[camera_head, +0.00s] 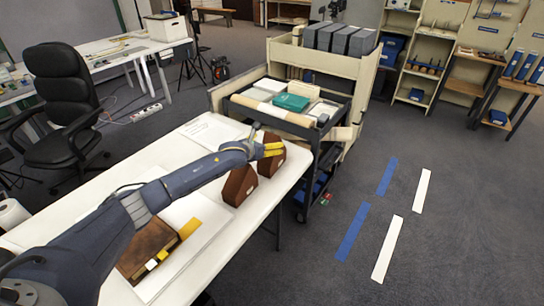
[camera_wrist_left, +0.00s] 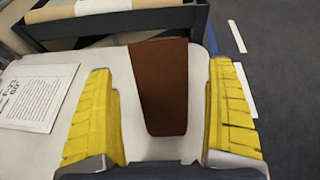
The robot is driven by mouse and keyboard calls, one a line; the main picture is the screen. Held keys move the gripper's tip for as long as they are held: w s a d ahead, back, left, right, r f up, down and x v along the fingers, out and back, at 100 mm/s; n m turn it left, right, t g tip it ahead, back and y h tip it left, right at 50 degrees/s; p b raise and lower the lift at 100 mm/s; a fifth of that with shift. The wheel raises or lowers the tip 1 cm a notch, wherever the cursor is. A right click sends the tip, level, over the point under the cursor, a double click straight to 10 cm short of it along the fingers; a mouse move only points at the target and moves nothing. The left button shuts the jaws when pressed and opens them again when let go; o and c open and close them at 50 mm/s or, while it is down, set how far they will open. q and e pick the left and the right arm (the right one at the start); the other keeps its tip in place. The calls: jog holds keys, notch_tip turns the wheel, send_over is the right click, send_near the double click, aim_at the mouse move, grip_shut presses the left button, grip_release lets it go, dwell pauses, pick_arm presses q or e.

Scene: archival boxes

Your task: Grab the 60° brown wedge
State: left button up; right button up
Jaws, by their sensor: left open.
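Two brown wedges stand on the white table (camera_head: 222,225). The far wedge (camera_head: 268,165) is at the table's far right end, partly hidden by my left gripper (camera_head: 275,149). The near wedge (camera_head: 239,186) stands closer, below my left forearm in the picture. Any angle marking is too small to read. My left gripper has yellow fingers, spread apart and empty, over or beside the far wedge. In the left wrist view one brown wedge (camera_wrist_left: 160,85) shows between the two fingers, with gaps on both sides. My right gripper is in neither view.
A brown book (camera_head: 148,246) with a yellow strip lies on a white board nearer me. A printed sheet (camera_wrist_left: 36,97) lies left of the wedge. A dark cart (camera_head: 318,132) with boxes stands just beyond the table's far end. A black chair (camera_head: 62,95) is at left.

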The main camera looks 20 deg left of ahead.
aim_at(269, 142)
pick_arm(q)
jog(key=x, duration=0.2)
jog(key=shift+w+d+f, duration=0.15)
jog(key=shift+w+f, duration=0.1)
jog(key=shift+f, duration=0.05)
jog(key=shift+x, duration=1.1)
jog(key=c, duration=1.3)
jog(key=shift+c, duration=0.3)
jog(key=shift+r, duration=0.15)
